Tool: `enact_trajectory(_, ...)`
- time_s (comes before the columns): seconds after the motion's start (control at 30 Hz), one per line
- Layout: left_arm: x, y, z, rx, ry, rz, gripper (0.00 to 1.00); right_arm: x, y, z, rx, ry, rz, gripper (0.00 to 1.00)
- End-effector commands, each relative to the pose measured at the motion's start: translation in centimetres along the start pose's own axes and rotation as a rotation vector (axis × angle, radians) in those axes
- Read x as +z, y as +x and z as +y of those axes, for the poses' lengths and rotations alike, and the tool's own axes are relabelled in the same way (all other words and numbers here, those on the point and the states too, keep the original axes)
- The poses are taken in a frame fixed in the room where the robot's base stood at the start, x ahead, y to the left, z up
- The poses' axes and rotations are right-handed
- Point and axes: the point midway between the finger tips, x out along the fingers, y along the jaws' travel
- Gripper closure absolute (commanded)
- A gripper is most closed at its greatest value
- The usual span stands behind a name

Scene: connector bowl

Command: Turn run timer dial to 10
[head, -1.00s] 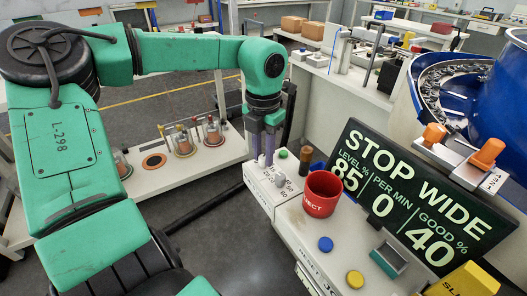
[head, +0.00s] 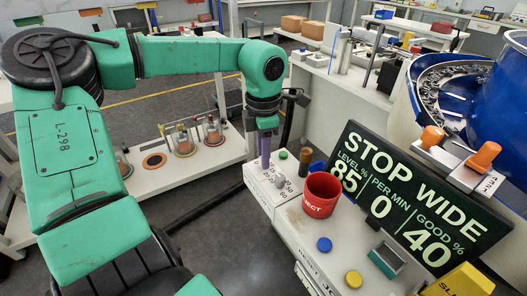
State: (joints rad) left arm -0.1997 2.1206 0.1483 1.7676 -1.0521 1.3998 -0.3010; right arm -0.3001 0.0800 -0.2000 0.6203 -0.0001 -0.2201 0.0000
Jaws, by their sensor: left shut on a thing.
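My left gripper (head: 265,158) points straight down, with its purple fingers at the left end of the light control panel (head: 260,190). It is shut on a small dial there, taken as the run timer dial, which the fingers almost wholly hide. Its pointer and setting cannot be read. A small grey knob (head: 280,183) stands just right of the fingertips, with printed numbers around it. My right gripper is not in view.
A red cup (head: 321,195), a green button (head: 283,155) and a dark brown cylinder (head: 306,161) stand close to the gripper. A display (head: 410,200) reads STOP WIDE, 85, 0, 40. Blue (head: 324,244) and yellow (head: 353,279) buttons are nearer. A blue bowl feeder (head: 490,100) stands at right.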

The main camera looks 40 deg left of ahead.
Motion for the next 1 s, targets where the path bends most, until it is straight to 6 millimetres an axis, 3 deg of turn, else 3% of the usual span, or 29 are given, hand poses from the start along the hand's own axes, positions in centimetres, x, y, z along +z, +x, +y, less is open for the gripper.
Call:
enact_trajectory(0.37, 0.1, -0.2, 0.1, 0.005, 0.005, -0.007, 1.00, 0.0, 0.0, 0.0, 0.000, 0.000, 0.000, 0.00)
enact_trajectory(0.4, 0.1, -0.2, 0.1, 0.005, 0.005, -0.007, 0.67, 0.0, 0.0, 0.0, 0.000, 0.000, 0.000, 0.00)
enact_trajectory(0.47, 0.1, -0.2, 0.1, 0.005, 0.005, -0.007, 0.44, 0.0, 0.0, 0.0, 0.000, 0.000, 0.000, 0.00)
enact_trajectory(0.5, 0.1, -0.2, 0.1, 0.004, 0.005, -0.006, 0.41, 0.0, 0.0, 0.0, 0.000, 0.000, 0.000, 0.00)
enact_trajectory(0.83, 0.1, -0.4, 0.1, 0.003, 0.005, -0.003, 0.41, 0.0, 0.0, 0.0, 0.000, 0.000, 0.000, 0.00)
enact_trajectory(1.0, 0.1, -3.5, 0.1, 0.006, 0.004, -0.005, 0.41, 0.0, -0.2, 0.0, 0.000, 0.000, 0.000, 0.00)
